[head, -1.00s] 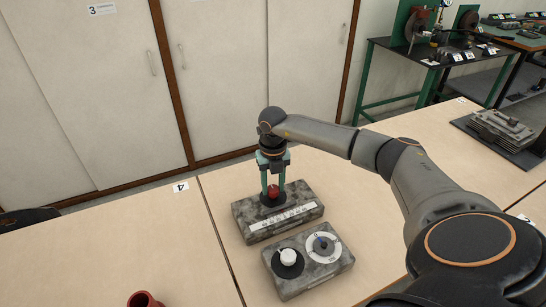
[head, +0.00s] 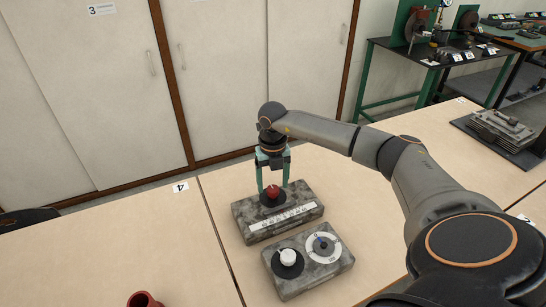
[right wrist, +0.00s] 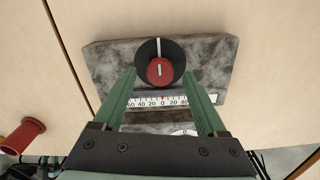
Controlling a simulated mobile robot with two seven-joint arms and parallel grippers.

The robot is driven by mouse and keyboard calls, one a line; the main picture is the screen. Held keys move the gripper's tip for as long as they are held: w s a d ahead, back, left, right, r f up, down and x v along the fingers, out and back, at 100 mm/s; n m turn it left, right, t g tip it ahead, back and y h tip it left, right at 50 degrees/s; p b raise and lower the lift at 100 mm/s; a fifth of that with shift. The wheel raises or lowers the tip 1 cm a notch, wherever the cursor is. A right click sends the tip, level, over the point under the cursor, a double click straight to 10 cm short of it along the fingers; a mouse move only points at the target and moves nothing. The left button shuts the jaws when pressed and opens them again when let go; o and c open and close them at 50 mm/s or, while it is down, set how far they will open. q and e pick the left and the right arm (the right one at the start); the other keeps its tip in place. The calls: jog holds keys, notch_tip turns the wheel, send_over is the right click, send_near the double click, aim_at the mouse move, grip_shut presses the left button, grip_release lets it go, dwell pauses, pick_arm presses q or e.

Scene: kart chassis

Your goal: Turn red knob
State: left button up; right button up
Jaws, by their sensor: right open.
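The red knob (head: 272,191) sits on a black disc on the rear grey mottled box (head: 313,204), which has a white scale strip along its front. In the right wrist view the red knob (right wrist: 160,71) lies between and beyond the fingertips, with its white mark and the disc's white line both near the vertical. My right gripper (head: 272,186) is open above the box, its green fingers apart on both sides of the knob. It also shows in the right wrist view (right wrist: 162,86). I cannot see my left gripper.
A red tubular part (head: 144,299) is at the bottom left. A metal part (head: 503,128) lies at the right. The left table is mostly clear.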

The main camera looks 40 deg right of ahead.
aim_at(273, 189)
notch_tip(273, 189, up, 11)
jog(key=shift+r, duration=0.15)
dwell(0.7)
